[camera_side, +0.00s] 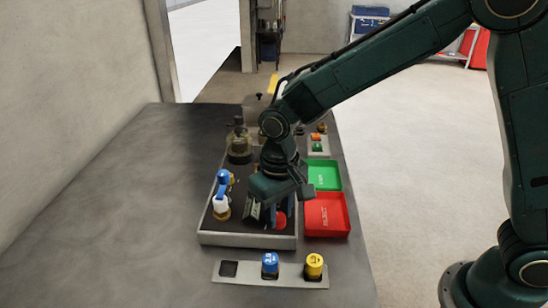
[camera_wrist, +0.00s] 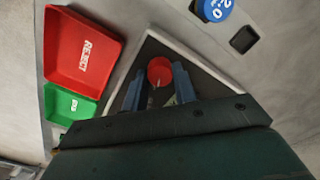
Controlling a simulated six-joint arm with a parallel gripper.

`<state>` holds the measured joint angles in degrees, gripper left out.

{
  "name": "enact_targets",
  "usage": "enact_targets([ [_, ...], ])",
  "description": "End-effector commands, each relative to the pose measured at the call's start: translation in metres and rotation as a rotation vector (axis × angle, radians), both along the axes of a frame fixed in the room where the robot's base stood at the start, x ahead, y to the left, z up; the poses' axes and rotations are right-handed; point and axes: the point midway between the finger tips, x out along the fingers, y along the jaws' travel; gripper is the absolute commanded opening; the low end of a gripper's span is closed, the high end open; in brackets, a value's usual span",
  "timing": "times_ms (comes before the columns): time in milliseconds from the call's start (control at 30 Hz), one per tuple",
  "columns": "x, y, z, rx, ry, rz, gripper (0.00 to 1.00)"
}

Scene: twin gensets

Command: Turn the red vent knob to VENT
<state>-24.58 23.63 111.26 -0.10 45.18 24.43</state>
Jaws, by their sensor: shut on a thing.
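The red vent knob (camera_side: 281,221) is low in the black-floored tray, near its front right corner in the side view. In the wrist view the round red knob (camera_wrist: 160,69) shows between the two blue-grey fingers. My gripper (camera_side: 279,212) points down over it, with the fingers on either side and shut on the knob; its fingertips also show in the wrist view (camera_wrist: 160,82). My gripper's body hides part of the tray. A VENT marking is not readable here, so I cannot tell the knob's turned position.
The grey-rimmed tray (camera_side: 246,241) also holds a blue-and-white valve (camera_side: 221,197) left of my gripper. A red REJECT bin (camera_side: 327,217) and a green bin (camera_side: 324,175) stand to the right. A plate in front carries a blue knob (camera_side: 270,262) and a yellow knob (camera_side: 314,264). The left bench is clear.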

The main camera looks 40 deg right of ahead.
Motion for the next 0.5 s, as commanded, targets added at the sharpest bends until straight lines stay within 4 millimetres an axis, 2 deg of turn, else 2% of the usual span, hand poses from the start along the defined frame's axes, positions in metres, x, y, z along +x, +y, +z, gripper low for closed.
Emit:
enact_targets([
  [267,0.0004,0.0002,0.0004,0.0,-0.002,0.069,0.05],
  [500,0.0008,0.0002,0.0003,0.0,-0.003,0.216,0.05],
])
